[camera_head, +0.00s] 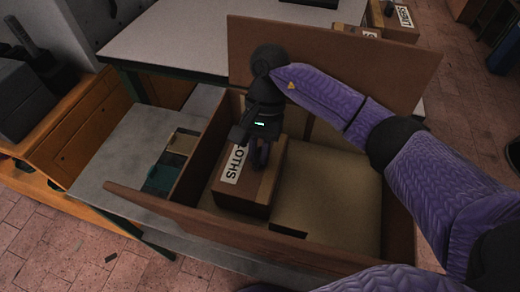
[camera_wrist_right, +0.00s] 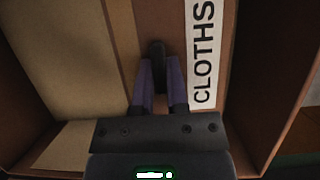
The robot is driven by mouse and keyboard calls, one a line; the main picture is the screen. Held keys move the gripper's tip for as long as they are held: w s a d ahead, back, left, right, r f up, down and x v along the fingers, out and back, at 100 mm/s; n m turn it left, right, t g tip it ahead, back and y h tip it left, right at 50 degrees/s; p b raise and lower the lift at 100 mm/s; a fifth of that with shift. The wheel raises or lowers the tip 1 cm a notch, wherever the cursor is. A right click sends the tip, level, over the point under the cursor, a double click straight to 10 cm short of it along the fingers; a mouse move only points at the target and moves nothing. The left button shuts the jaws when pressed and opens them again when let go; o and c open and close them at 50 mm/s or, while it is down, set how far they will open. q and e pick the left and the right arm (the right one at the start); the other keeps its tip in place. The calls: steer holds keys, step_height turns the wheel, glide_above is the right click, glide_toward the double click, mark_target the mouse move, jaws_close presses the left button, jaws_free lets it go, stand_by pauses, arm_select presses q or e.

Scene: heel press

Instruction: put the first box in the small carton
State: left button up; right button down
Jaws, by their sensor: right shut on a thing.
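The box (camera_head: 268,186) is brown with a white label reading CLOTHS. In the head view it is inside the open brown carton (camera_head: 340,62), in its left part, close to the left wall. My right gripper (camera_head: 259,162) comes from above and is shut on a dark grip on top of the box. The wrist view shows the box (camera_wrist_right: 219,75) filling the middle, with the fingers (camera_wrist_right: 158,78) on either side of the dark grip. Whether the box touches the carton floor I cannot tell. My left gripper is not in view.
The carton's flaps stand out at the back and front, and its right part shows bare floor (camera_head: 345,215). A grey surface (camera_head: 112,165) with small teal and tan trays lies to the left. More labelled boxes (camera_head: 398,20) stand at the back right.

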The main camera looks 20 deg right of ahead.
steer(key=c, duration=0.6)
jaws_free()
steer(key=shift+c, duration=0.2)
steer(key=shift+r, duration=0.3)
steer(key=p+v, duration=0.1)
steer(key=v, duration=1)
steer(key=shift+r, duration=0.35)
steer(key=shift+w+d, duration=0.1)
